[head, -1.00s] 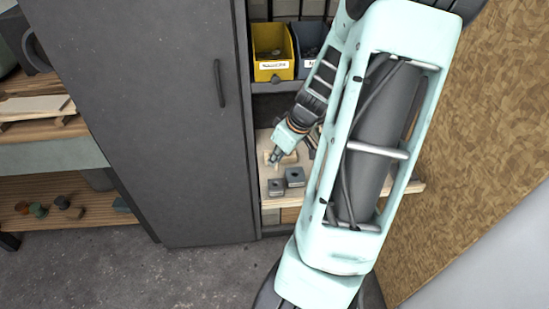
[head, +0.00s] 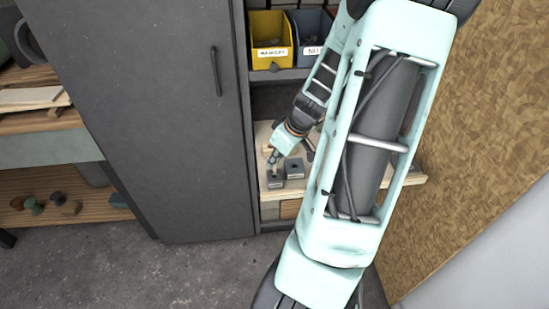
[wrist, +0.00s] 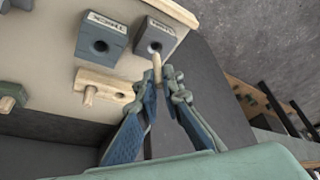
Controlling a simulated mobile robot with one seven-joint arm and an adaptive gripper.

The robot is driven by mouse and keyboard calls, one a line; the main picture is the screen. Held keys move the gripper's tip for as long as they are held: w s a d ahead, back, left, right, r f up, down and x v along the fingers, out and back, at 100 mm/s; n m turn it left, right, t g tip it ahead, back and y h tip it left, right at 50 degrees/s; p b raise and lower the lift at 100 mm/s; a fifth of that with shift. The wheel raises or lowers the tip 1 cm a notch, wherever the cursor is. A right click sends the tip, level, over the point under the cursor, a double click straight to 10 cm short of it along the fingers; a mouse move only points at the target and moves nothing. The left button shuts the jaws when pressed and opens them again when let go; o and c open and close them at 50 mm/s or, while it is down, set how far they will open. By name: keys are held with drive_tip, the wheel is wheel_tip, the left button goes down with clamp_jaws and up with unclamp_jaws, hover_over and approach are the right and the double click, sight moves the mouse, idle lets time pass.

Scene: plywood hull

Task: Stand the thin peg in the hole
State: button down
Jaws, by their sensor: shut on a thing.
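My gripper (wrist: 160,95) is shut on the thin peg (wrist: 157,66), a slim pale wooden rod that sticks out past the fingertips. In the wrist view the peg's tip is just short of the hole in the right dark block (wrist: 155,36). I cannot tell whether it touches the block. A second dark block (wrist: 101,42) with a hole stands to its left; its upside-down label seems to read THICK. In the head view my gripper (head: 273,162) is over the front-left block (head: 276,181), with the other block (head: 294,170) beside it.
A wooden holder (wrist: 106,83) with a short peg in it lies near the blocks on the pale board (wrist: 55,50). A yellow bin (head: 271,40) and a blue-grey bin (head: 311,32) sit on the shelf above. A grey cabinet door (head: 150,120) stands left of the shelf.

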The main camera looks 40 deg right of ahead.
sight(275, 172)
drive_tip(key=shift+f+b, duration=1.2)
drive_tip(key=shift+f, duration=0.5)
drive_tip(key=c, duration=2)
unclamp_jaws()
drive_tip(key=shift+r, duration=0.1)
drive_tip(key=v, duration=1.2)
drive_tip(key=shift+s, duration=0.1)
